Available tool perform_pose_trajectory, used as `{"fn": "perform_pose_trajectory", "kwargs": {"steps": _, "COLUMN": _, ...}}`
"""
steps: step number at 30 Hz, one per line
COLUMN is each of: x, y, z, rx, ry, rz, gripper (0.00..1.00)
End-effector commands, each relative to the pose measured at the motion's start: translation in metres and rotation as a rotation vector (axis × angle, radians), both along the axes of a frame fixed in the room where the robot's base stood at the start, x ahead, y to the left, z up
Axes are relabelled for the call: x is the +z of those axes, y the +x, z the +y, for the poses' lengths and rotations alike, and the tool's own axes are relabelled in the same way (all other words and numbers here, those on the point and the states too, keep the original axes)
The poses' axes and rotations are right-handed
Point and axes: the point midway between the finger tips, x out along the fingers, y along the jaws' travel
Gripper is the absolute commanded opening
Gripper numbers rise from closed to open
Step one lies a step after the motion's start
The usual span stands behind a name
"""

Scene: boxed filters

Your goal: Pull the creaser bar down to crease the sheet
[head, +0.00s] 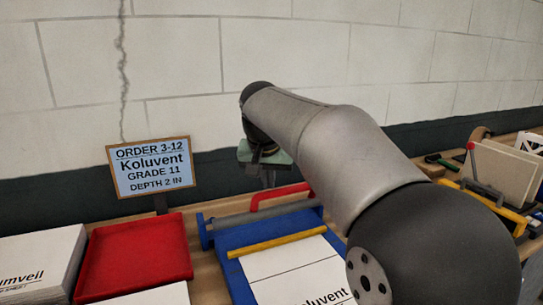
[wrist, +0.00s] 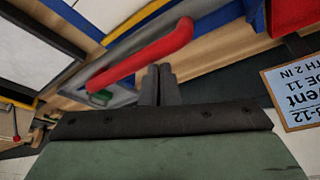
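The creaser has a blue base (head: 233,267), a grey bar (head: 240,222) along its back and a raised red handle (head: 280,195). A white sheet (head: 280,258) printed "Koluvent" lies on the base, with a yellow strip (head: 277,244) across it. My arm hides the creaser's right side. My gripper (head: 268,180) is behind the handle, partly hidden by my arm. In the wrist view, its dark fingers (wrist: 158,85) are close together with nothing seen between them. The red handle (wrist: 140,57) passes just beyond the fingertips; I cannot tell whether they touch.
A red tray (head: 137,255) and a stack of white sheets (head: 38,262) are left of the creaser. An order sign (head: 151,168) stands behind the tray. At right are a yellow-framed fixture (head: 490,205) and a red-knobbed lever (head: 471,147). A wall closes the back.

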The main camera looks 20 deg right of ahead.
Motion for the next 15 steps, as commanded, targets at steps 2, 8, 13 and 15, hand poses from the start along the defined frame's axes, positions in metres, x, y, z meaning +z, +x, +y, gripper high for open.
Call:
{"fn": "perform_pose_trajectory", "kwargs": {"steps": 2, "x": -0.002, "y": 0.0, "z": 0.0, "rx": 0.0, "ry": 0.001, "rz": 0.003, "gripper": 0.0}}
{"fn": "perform_pose_trajectory", "kwargs": {"steps": 8, "x": -0.008, "y": -0.003, "z": 0.0, "rx": 0.0, "ry": 0.001, "rz": 0.002, "gripper": 0.0}}
{"fn": "perform_pose_trajectory", "kwargs": {"steps": 13, "x": -0.016, "y": -0.01, "z": -0.001, "rx": 0.0, "ry": 0.0, "rz": 0.002, "gripper": 0.0}}
{"fn": "perform_pose_trajectory", "kwargs": {"steps": 15, "x": -0.019, "y": -0.012, "z": -0.001, "rx": 0.0, "ry": 0.0, "rz": 0.002, "gripper": 0.0}}
